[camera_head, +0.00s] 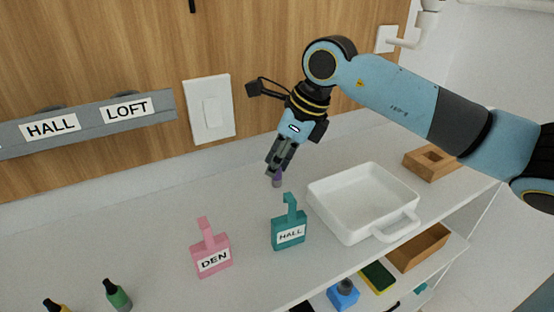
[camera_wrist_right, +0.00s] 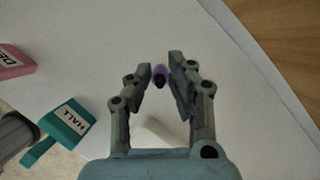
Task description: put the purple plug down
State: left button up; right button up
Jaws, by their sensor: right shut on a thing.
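The purple plug (camera_head: 277,180) is between the fingertips of my right gripper (camera_head: 277,166), at the lower end of the gripper in the head view. In the right wrist view the plug (camera_wrist_right: 159,76) sits between the two fingertips of the gripper (camera_wrist_right: 160,72), which is shut on it. The gripper points down over the white shelf top (camera_head: 150,230), behind the teal HALL tag. I cannot tell whether the plug touches the surface. My left gripper is not in view.
A teal HALL tag (camera_head: 289,233) and a pink DEN tag (camera_head: 211,258) stand in front. A white dish (camera_head: 350,222) is to the right, with a wooden block (camera_head: 430,163) beyond. Green (camera_head: 117,296) and yellow plugs are front left. A grey labelled rail (camera_head: 90,127) is on the wall.

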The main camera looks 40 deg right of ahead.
jog(key=shift+f, duration=0.15)
jog(key=o, duration=0.9)
jog(key=shift+c, duration=0.2)
jog(key=shift+s+d+r, duration=0.1)
jog(key=shift+r, duration=0.35)
jog(key=p+v, duration=0.1)
jog(key=v, duration=1)
jog(key=shift+r, duration=0.2)
jog(key=shift+s, duration=0.1)
